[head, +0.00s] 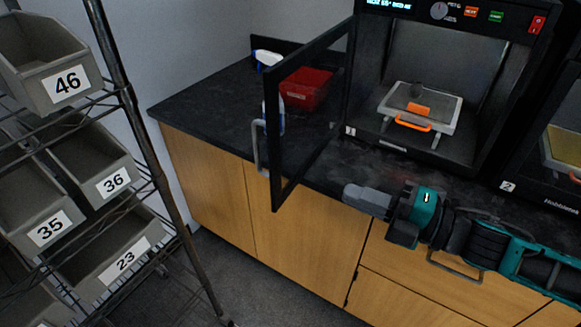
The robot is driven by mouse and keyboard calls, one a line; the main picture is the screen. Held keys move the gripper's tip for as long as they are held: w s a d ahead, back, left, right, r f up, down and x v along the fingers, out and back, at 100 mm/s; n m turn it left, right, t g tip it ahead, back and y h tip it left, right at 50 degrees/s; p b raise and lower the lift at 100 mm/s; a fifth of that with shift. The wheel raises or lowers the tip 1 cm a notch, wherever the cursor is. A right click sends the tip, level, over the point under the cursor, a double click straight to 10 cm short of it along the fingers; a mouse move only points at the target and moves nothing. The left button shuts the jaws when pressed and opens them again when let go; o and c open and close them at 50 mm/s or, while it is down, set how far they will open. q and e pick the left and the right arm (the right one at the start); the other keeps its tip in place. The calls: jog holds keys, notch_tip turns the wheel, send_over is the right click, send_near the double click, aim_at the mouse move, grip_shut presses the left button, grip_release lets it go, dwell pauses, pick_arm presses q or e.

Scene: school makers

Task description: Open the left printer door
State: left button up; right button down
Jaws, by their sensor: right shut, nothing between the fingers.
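The left printer (425,65), marked 1, stands on the dark counter with its chamber exposed. Its black-framed door (292,120) stands swung out to the left, well open, hinged at the printer's left front edge. The door's grey handle (257,145) is on the far-left edge of the frame. My right gripper (352,197) is shut and empty, with its fingers pointing left, in front of the printer and to the right of the door's free edge. It appears apart from the door and handle. My left gripper is not in view.
A red bin (306,88) and a spray bottle (267,60) sit on the counter behind the door. A second printer (562,135) stands at the right. A wire rack (125,95) with numbered grey bins is at the left. Wooden cabinets (290,230) lie below the counter.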

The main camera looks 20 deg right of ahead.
send_near(274, 165)
jog(key=x, duration=0.4)
jog(key=shift+w+a, duration=0.15)
jog(key=shift+w, duration=0.1)
jog(key=shift+x, duration=1.15)
jog(key=shift+w+a, duration=0.2)
jog(key=shift+w, duration=0.05)
jog(key=w+a+m+t+h+b, duration=0.2)
jog(key=w+a+h, duration=0.4)
jog(key=w, duration=0.6)
jog(key=a+m+t, duration=0.1)
jog(key=a+m, duration=0.1)
jog(key=shift+a+m, duration=0.2)
jog(key=shift+m, duration=0.1)
jog(key=shift+s, duration=0.1)
